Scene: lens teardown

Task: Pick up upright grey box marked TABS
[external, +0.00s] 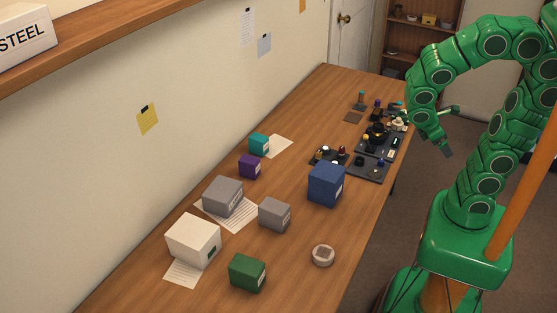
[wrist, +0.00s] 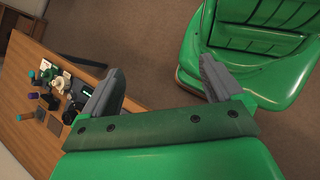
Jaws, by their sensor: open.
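Two grey boxes stand on the wooden table in the external view. The larger grey box (external: 222,196) is on a printed sheet toward the wall, and the smaller grey box (external: 274,214) is to its right, nearer the front. Each has a pale label, too small to read, so I cannot tell which is marked TABS. My gripper (external: 452,131) is open and empty, beyond the table's right edge and well away from both boxes. Its two spread fingers show in the wrist view (wrist: 160,70), with floor between them. Neither grey box shows in the wrist view.
A blue box (external: 325,185), a green box (external: 247,273), a white box (external: 193,239), a purple box (external: 249,167) and a teal box (external: 259,144) stand around the grey ones. A round dish (external: 323,255) sits near the front edge. Dark trays (external: 368,167) of small parts fill the far right.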

